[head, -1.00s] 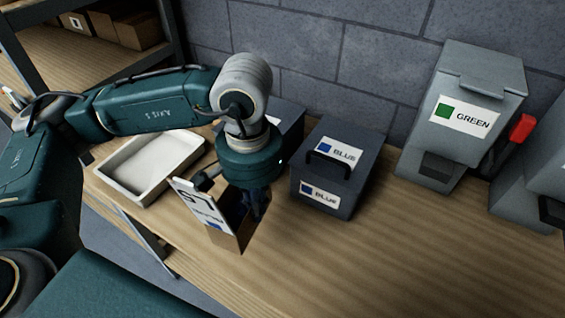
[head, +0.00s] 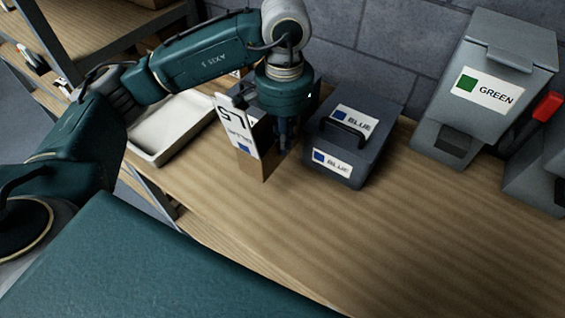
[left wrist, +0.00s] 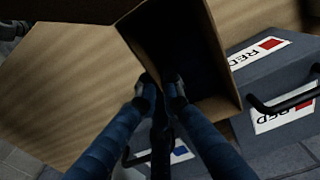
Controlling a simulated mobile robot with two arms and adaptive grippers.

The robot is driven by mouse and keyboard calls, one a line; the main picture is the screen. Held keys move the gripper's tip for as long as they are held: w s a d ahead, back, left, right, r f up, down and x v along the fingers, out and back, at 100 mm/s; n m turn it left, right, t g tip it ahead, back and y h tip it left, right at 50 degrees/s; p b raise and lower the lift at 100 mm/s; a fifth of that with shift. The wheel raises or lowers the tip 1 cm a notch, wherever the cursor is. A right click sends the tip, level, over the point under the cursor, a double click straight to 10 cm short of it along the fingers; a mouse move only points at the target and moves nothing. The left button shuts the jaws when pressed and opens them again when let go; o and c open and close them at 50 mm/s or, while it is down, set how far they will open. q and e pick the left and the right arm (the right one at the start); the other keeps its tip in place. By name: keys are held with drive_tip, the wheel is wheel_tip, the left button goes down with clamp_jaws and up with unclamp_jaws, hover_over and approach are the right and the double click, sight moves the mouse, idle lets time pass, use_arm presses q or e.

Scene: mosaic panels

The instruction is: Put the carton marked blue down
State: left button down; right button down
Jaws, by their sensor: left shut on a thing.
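The brown carton (head: 259,165) has a white label with upside-down lettering and a blue square. It is upright, left of a dark box marked BLUE. My left gripper (head: 283,146) points down at the carton and is shut on its wall. In the left wrist view the fingers (left wrist: 160,92) meet at the edge of the open carton (left wrist: 222,60), whose inside is dark. Whether the carton's base touches the bench cannot be told. My right gripper is not in view.
The dark lidded box marked BLUE (head: 333,178) stands right of the carton. A box marked RED (left wrist: 285,75) shows in the left wrist view. A white tray (head: 146,154) lies left, a GREEN dispenser (head: 470,125) stands right. The front bench (head: 400,230) is clear.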

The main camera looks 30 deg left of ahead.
sight(270, 143)
use_arm(q)
wheel_tip(270, 143, down, 9)
drive_tip(key=shift+r+p, duration=0.1)
drive_tip(key=shift+p, duration=0.95)
drive_tip(key=shift+f+b, duration=0.25)
drive_tip(key=shift+b, duration=0.05)
drive_tip(key=c, duration=1.9)
unclamp_jaws()
drive_tip(key=shift+s, duration=0.1)
drive_tip(key=shift+r, duration=0.1)
